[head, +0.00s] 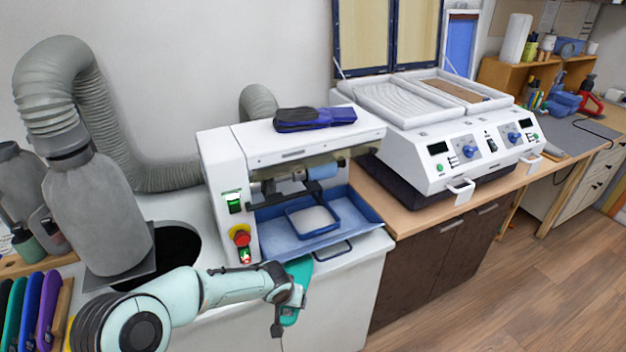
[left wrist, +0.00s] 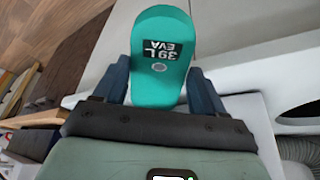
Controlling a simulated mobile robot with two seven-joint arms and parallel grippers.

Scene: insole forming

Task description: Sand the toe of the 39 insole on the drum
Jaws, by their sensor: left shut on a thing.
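My left gripper (head: 284,292) is shut on a teal insole (head: 301,275), in front of the sanding machine's lower left corner. In the left wrist view the insole (left wrist: 160,28) stands out between the two blue fingers, its printed label reading "39 L EVA". Its far end is rounded; the end towards the palm is hidden. The white sanding machine (head: 222,160) has a drum (head: 322,170) under its hood, light blue where it shows. The insole is apart from the drum, below and left of it. My right gripper is in neither view.
A blue tray (head: 352,228) lies under the drum. A red stop knob (head: 240,236) and green-lit switch (head: 234,202) are on the machine's front. Blue-black shoes or pads (head: 312,118) lie on top. A grey hose (head: 85,85) stands left; a white heating press (head: 440,150) stands right.

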